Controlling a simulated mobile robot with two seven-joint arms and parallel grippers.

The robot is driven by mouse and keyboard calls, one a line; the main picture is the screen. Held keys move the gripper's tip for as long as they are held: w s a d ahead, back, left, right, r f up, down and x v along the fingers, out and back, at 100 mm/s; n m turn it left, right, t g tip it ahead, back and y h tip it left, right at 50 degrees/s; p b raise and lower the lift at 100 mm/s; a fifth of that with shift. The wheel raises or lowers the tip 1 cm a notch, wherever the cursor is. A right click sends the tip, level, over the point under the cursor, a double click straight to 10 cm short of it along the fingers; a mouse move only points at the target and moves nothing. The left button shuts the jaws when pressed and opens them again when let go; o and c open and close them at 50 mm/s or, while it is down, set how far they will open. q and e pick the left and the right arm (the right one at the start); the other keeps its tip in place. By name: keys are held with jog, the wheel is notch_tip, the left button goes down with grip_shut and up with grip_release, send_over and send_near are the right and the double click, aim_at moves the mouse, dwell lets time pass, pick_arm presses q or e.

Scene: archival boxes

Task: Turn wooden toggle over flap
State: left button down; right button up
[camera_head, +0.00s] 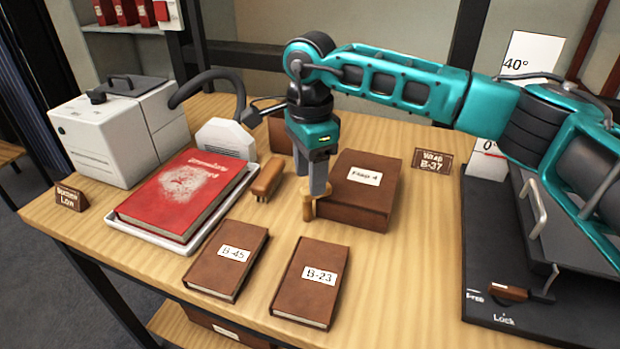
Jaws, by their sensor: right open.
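A brown box labelled "Flap 4" (385,190) sits at the middle of the table. The gripper hides the upper part of the toggle and the box's left side. My left gripper is not in view.
A dark board with handles (490,240) fills the right.

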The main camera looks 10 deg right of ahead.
notch_tip(320, 180, up, 11)
jog(key=p, duration=0.1)
jog(key=shift+f, duration=0.2)
